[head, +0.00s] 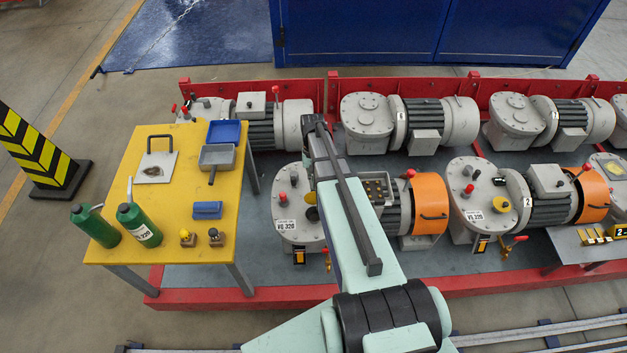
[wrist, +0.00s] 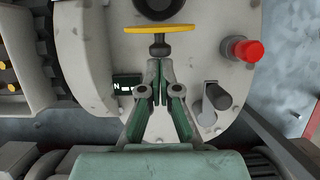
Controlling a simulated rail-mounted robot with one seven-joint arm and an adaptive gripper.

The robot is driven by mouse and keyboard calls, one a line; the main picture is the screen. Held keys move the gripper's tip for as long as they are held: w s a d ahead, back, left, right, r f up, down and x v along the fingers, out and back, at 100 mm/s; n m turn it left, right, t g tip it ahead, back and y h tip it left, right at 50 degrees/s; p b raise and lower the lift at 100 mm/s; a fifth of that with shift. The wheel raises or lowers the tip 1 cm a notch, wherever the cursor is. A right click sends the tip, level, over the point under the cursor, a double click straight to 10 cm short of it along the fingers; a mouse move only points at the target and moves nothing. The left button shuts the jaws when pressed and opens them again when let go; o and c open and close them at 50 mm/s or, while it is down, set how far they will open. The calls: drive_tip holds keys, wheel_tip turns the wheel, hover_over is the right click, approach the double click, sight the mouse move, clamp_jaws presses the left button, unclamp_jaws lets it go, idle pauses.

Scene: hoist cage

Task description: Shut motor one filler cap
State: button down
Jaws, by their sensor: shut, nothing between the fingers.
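The yellow filler cap (wrist: 160,28) of motor one shows nearly edge-on in the wrist view, with a dark knob (wrist: 159,49) on its near side. A dark round opening (wrist: 157,6) lies just beyond it at the top edge, so the cap appears to stand open beside it. In the head view the yellow cap (head: 312,214) sits on the grey housing of motor one (head: 292,222), partly beside my arm. My gripper (wrist: 159,70) is shut and empty, its fingertips just short of the knob; contact cannot be told. My arm hides the gripper in the head view.
A red knob (wrist: 242,49) and a dark-handled lever (wrist: 217,96) stand on the housing right of my fingers in the wrist view. Motor two (head: 490,208) is to the right. A yellow table (head: 130,203) with green oil cans (head: 139,226) stands left.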

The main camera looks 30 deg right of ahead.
drive_tip(key=shift+s+a+r+t, duration=0.1)
drive_tip(key=shift+s+r+t, duration=0.1)
drive_tip(key=shift+t, duration=0.1)
